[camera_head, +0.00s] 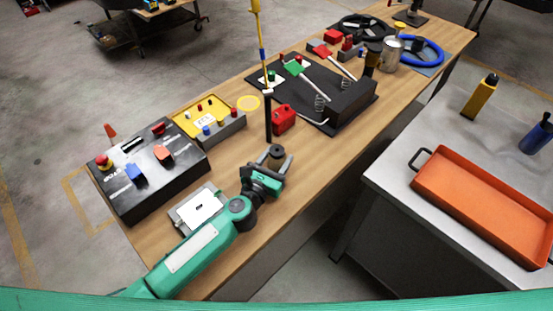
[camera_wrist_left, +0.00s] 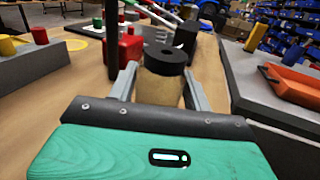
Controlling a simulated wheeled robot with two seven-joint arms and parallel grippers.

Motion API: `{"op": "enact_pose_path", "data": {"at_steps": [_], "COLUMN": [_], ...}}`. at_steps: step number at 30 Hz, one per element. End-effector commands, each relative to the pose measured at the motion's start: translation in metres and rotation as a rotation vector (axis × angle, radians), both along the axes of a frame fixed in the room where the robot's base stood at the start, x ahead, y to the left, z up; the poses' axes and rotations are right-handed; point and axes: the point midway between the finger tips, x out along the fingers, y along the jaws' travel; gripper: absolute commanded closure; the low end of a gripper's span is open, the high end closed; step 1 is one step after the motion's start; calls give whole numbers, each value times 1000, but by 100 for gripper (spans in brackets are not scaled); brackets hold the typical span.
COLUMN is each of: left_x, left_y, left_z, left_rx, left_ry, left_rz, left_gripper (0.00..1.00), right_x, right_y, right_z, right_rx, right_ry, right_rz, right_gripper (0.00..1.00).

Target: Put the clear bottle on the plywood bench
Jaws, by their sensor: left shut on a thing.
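The clear bottle (camera_head: 277,151) has a black cap and stands upright between the fingers of my left gripper (camera_head: 273,163). In the left wrist view the bottle (camera_wrist_left: 159,90) looks tan, as the wood shows through its body. The left gripper (camera_wrist_left: 163,88) is shut on it, with one finger on each side. The plywood bench (camera_head: 215,262) is the long wood-topped one, and the bottle is over its middle part. I cannot tell whether its base touches the top. My right gripper is not in view.
A red can (camera_head: 284,119) and a thin upright pole (camera_head: 267,100) stand just beyond the bottle. A black button box (camera_head: 150,195), yellow tray (camera_head: 180,119) and pedal board (camera_head: 345,105) crowd the bench. A grey table (camera_head: 400,180) with an orange tray (camera_head: 480,218) stands right, across a gap.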

Motion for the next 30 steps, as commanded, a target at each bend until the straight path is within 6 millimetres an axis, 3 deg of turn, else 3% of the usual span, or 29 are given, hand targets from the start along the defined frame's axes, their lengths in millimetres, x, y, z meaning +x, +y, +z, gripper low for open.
{"op": "enact_pose_path", "data": {"at_steps": [5,6,9,21,30], "left_x": [0,0,0,-2,-54], "left_y": [0,0,0,1,28], "left_z": [-4,-4,-3,0,-3], "left_rx": [0,0,1,1,1], "left_ry": [0,0,0,0,3], "left_rz": [1,1,1,0,1], "left_gripper": [73,48,29,29,29], "right_x": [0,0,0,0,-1], "right_y": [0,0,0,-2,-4], "right_z": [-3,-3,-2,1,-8], "right_rx": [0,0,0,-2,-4], "right_ry": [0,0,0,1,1], "right_rz": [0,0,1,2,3], "right_gripper": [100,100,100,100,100]}}
